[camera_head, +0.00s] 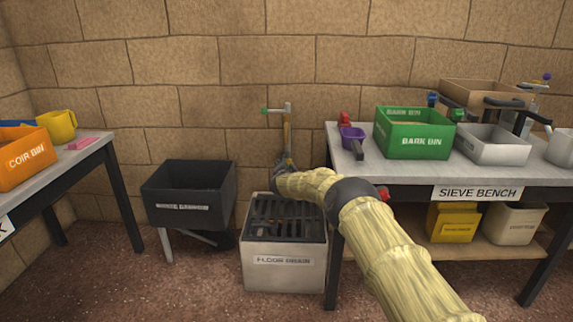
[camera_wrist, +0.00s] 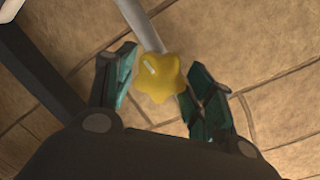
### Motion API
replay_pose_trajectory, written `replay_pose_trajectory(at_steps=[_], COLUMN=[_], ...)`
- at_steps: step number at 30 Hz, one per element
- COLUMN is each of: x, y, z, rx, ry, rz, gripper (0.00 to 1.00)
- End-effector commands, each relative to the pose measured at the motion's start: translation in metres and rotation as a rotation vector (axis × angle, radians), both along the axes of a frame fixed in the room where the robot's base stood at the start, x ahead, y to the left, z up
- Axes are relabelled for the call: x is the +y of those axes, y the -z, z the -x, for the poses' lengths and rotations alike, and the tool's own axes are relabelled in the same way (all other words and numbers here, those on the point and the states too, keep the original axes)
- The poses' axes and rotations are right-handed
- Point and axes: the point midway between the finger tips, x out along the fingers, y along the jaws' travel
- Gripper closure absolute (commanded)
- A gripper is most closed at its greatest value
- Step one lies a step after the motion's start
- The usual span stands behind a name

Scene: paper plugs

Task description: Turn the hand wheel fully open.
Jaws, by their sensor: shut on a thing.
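The yellow, lobed hand wheel (camera_wrist: 160,77) is in the middle of the wrist view, in front of a pale pipe (camera_wrist: 140,24). My gripper (camera_wrist: 158,80) is shut on the hand wheel, with one teal-padded finger on each side of it. In the head view, the upright standpipe (camera_head: 288,112) stands against the brick wall behind the floor drain, with a green-tipped side arm at its top. My gripper (camera_head: 284,165) is at its lower part there, small and partly hidden by my wrist. I cannot make out the wheel's turn angle.
The floor drain box (camera_head: 284,274) with a dark grate stands below my arm. A dark waste bin (camera_head: 188,212) is left of it. The sieve bench (camera_head: 388,171) with a green bark bin (camera_head: 413,138) is on the right. Another bench (camera_head: 62,167) is on the left.

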Motion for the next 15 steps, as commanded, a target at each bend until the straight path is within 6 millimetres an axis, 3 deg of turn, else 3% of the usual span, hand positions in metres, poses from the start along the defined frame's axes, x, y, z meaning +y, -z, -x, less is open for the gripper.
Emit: replay_pose_trajectory(at_steps=[1,15], x=[0.0011,-0.0006], y=[0.0075,0.0111], z=[0.0021,0.0020], rx=[0.015,0.072], ry=[-0.001,0.000], rz=[0.041,0.459], gripper=[0.72,0.72])
